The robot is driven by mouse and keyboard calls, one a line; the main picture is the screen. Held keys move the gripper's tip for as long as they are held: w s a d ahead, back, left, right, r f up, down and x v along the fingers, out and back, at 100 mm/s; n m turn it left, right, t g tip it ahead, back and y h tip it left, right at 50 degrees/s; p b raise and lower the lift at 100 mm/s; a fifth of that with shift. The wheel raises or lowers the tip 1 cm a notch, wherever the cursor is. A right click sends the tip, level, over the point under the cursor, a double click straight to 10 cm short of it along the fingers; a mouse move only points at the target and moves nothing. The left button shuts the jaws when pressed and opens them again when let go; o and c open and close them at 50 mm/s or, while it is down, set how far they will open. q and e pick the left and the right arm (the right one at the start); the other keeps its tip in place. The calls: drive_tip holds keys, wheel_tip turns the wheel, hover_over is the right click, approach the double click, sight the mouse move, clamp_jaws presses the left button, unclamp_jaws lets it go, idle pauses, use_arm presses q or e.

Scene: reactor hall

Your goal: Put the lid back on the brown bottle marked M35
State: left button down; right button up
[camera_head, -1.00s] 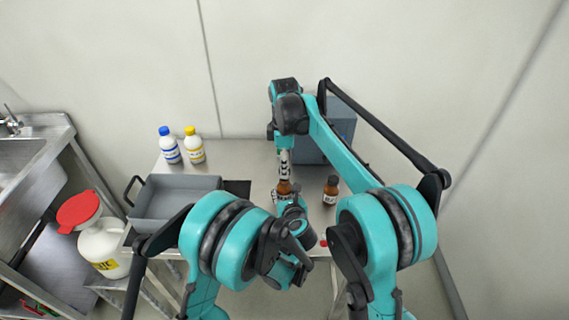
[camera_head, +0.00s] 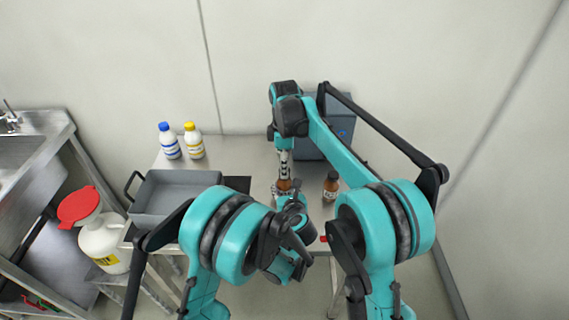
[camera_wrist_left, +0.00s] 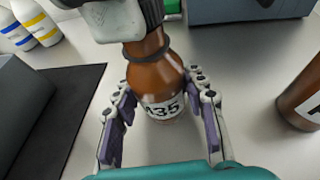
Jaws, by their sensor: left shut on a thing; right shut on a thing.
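The brown bottle marked M35 (camera_wrist_left: 158,82) stands upright between the fingers of my left gripper (camera_wrist_left: 160,110), which is shut around its body. In the head view, the same bottle (camera_head: 284,185) is largely hidden by my arms. My right gripper (camera_head: 284,165) points down from above, directly over the bottle. It is shut on the dark ribbed lid (camera_wrist_left: 152,14), seen at the bottle's mouth in the left wrist view. I cannot tell whether the lid is seated or threaded.
A second brown bottle with a dark cap (camera_head: 331,186) stands close on the right. A grey tray (camera_head: 150,205), blue-capped bottle (camera_head: 168,141) and yellow-capped bottle (camera_head: 193,141) are left. A grey box (camera_head: 340,128) stands behind. A red-lidded white jug (camera_head: 103,243) is far left.

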drive_tip(key=shift+f, duration=0.6)
idle(0.4)
